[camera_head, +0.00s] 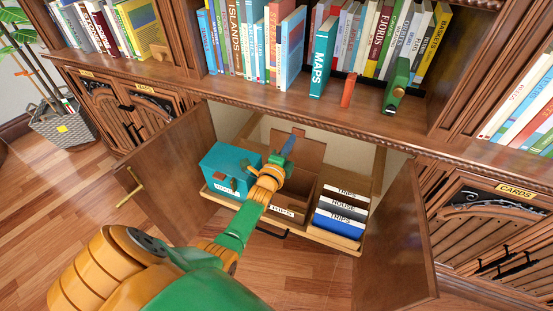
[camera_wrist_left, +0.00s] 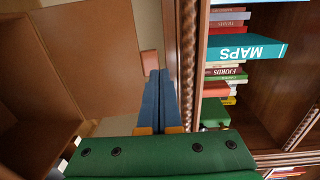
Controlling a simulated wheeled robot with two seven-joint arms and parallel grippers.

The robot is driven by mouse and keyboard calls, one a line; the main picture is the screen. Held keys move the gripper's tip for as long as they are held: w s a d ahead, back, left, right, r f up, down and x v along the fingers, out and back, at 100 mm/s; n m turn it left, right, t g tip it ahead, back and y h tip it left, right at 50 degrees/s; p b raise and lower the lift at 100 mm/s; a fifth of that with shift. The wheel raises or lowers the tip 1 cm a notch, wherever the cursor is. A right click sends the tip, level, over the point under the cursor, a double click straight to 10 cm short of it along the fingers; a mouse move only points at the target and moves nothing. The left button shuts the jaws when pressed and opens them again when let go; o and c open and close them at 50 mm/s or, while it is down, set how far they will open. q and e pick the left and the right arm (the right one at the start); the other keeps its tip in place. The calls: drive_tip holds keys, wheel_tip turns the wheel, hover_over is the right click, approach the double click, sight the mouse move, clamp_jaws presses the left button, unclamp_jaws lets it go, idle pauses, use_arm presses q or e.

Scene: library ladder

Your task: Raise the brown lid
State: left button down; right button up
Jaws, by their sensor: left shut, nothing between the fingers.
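The brown lid (camera_head: 313,149) stands raised at the back of the brown box (camera_head: 300,190), inside the open cabinet. In the left wrist view a broad brown panel (camera_wrist_left: 85,55), which looks like this lid, fills the upper left. My left gripper (camera_head: 288,144) reaches over the box, its blue fingers shut and empty in front of the lid. In the left wrist view the shut fingers (camera_wrist_left: 160,72) point up beside the panel's edge; I cannot tell whether they touch it. My arm hides part of the box. My right gripper is not in view.
The box shares a pull-out tray (camera_head: 325,239) with a teal box (camera_head: 225,165) on the left and labelled files (camera_head: 341,213) on the right. Open cabinet doors (camera_head: 168,170) and (camera_head: 393,245) flank it. The shelf edge (camera_head: 300,115) with books runs just above.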

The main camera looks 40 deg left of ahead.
use_arm(q)
drive_tip(key=r+p+v, duration=0.1)
drive_tip(key=p+v, duration=0.2)
drive_tip(key=v, duration=0.7)
drive_tip(key=s+d+f+n+g+h, duration=0.2)
drive_tip(key=s+d+f+n+g, duration=0.15)
drive_tip(key=f, duration=0.55)
drive_tip(key=s+d+f+n+g+h, duration=0.1)
drive_tip(key=s+d+f+n+g, duration=0.3)
drive_tip(key=f, duration=0.6)
drive_tip(key=s+f+n+g, duration=0.2)
drive_tip(key=s+f+g, duration=0.2)
drive_tip(key=s, duration=1)
drive_tip(key=s+d+f+n+g+h, duration=0.1)
drive_tip(key=s+f+n+g, duration=0.2)
drive_tip(key=s+f, duration=0.5)
drive_tip(key=s+g, duration=0.1)
drive_tip(key=s, duration=0.4)
drive_tip(key=shift+s+d+f+p, duration=0.2)
drive_tip(key=shift+s+f+p, duration=0.1)
drive_tip(key=shift+s, duration=0.1)
